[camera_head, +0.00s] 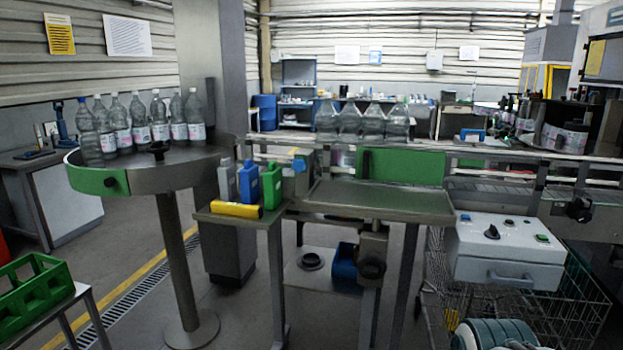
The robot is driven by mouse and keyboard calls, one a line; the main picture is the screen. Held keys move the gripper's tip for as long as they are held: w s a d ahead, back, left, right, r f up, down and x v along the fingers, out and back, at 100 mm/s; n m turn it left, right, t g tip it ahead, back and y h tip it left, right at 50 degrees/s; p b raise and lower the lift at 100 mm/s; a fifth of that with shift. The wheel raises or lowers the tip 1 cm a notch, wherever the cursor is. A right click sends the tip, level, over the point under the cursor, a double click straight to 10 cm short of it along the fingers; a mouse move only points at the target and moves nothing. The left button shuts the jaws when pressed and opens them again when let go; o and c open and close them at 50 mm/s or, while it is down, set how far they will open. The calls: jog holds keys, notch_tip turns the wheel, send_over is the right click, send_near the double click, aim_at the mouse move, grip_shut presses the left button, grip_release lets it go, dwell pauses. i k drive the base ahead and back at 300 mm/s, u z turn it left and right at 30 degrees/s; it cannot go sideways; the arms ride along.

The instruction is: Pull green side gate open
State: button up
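Two green panels could be the side gate. One green panel (408,166) stands upright along the conveyor behind a flat grey plate (385,200), with a dark upright handle (366,163) near its left end. It looks in line with the conveyor rail. The other green panel (88,181) is curved and forms part of the rim of the round bottle table (175,178) at left, with a small dark knob (110,182) on it. It sits flush with the rim. My gripper is not in view.
Several clear bottles (137,122) stand on the round table, and more (350,121) on the conveyor. A small stand holds coloured containers (272,187) and a yellow item (236,210). A control box (507,245) and wire cart (560,300) stand right; a green crate (35,292) lies lower left.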

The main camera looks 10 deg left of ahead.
aim_at(397, 165)
jog(key=u, duration=1.1)
jog(key=i, duration=0.95)
jog(key=z, duration=1)
jog(key=i, duration=0.85)
jog(key=z, duration=0.9)
